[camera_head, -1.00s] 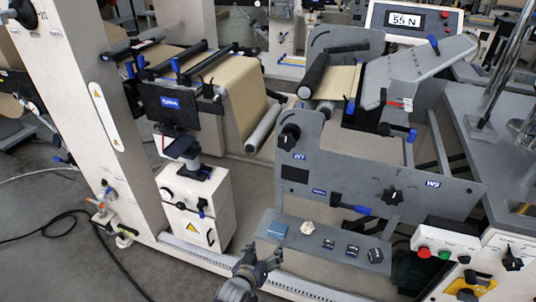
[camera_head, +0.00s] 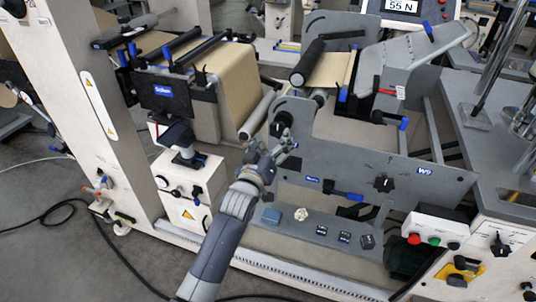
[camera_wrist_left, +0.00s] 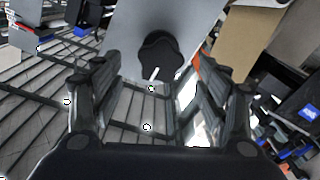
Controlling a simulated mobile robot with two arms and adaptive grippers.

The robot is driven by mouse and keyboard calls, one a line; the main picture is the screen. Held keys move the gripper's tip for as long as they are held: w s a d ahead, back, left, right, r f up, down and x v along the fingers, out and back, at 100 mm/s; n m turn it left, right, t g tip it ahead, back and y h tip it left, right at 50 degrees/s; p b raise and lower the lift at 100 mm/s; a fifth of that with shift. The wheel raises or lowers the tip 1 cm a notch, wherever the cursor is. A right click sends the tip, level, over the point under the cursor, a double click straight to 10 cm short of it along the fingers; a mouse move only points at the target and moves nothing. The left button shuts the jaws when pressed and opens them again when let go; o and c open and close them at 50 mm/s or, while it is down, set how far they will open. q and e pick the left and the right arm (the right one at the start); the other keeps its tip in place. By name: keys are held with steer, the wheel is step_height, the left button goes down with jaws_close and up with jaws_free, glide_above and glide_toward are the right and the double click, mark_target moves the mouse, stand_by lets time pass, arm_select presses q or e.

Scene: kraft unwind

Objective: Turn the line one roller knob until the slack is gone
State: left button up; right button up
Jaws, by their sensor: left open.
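A black lobed knob (camera_head: 281,122) with a white pointer mark sits at the upper left of the grey machine side plate (camera_head: 330,165). It also shows in the left wrist view (camera_wrist_left: 160,55), beyond the fingertips. My left gripper (camera_head: 280,147) is open just below and in front of the knob in the head view. In the left wrist view its fingers (camera_wrist_left: 153,75) stand apart on either side with nothing between them. Brown kraft web (camera_head: 331,70) runs beside a black roller (camera_head: 311,61). I cannot tell how slack it is. My right gripper is not in view.
A second black knob (camera_head: 384,184) sits lower right on the plate, near a blue-ended lever (camera_head: 345,193). A display (camera_head: 401,7) reads 55 N. A kraft-covered unit (camera_head: 232,75) stands to the left.

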mark_target(278, 132)
arm_select(q)
steer(key=shift+b+x, duration=1.7)
steer(key=shift+x, duration=1.4)
steer(key=shift+c, duration=0.5)
